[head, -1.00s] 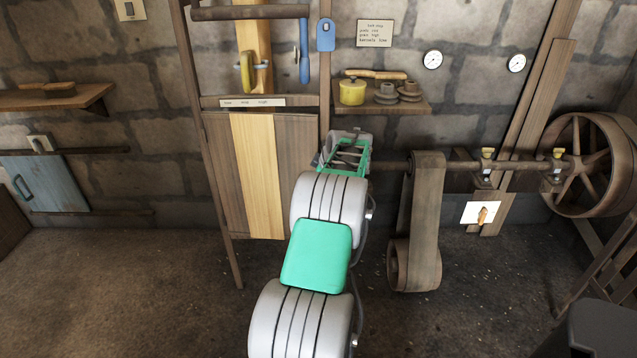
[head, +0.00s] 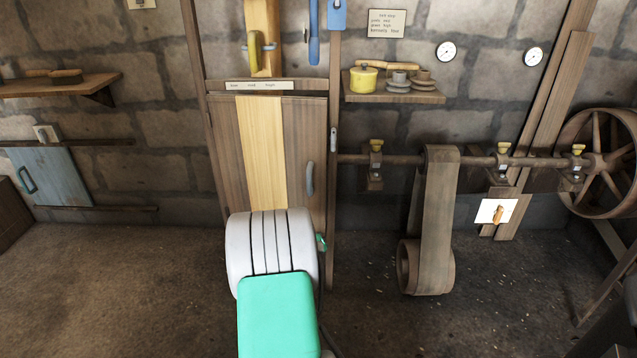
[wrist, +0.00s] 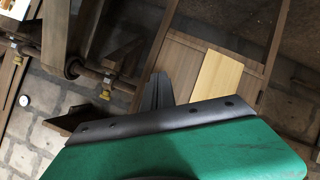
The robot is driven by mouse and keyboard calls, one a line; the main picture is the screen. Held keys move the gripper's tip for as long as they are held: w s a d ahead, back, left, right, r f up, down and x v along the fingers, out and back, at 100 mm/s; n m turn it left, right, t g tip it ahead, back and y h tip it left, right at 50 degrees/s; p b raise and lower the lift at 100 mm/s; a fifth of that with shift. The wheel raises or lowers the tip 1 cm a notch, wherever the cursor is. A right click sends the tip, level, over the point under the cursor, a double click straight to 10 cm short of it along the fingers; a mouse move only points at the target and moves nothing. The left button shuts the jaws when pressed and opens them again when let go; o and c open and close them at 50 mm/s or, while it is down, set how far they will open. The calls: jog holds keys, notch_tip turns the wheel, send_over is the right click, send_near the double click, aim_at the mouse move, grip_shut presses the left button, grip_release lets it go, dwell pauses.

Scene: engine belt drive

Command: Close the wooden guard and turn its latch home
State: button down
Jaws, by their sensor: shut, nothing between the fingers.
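The wooden guard (head: 262,150) is a plank door with a pale middle stripe, hung between two wooden posts. It looks near flush with its frame; a small gap cannot be ruled out. A grey handle (head: 309,178) is on its right side. A small grey metal latch (head: 333,138) stands upright on the right post beside the guard's edge. In the wrist view the guard (wrist: 218,82) lies beyond my gripper (wrist: 158,76), whose dark fingers are together and empty. The gripper appears apart from the guard. In the head view my arm hides most of it and the guard's lower part.
A shaft (head: 400,160) runs right from the post, carrying a belt (head: 434,220) and leading to a large wheel (head: 600,165). A shelf (head: 395,95) with a yellow pot is above it. The floor at the left is clear.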

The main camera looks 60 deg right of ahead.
notch_tip(320, 180, up, 6)
jog(key=d+m+t+h, duration=0.1)
jog(key=d+m+h, duration=0.1)
jog(key=m+h, duration=0.1)
jog(key=m+t+h, duration=0.2)
jog(key=m, duration=0.1)
send_near(319, 173)
jog(key=b+x, duration=0.2)
jog(key=x, duration=0.4)
jog(key=shift+d+f, duration=0.1)
jog(key=shift+d, duration=0.3)
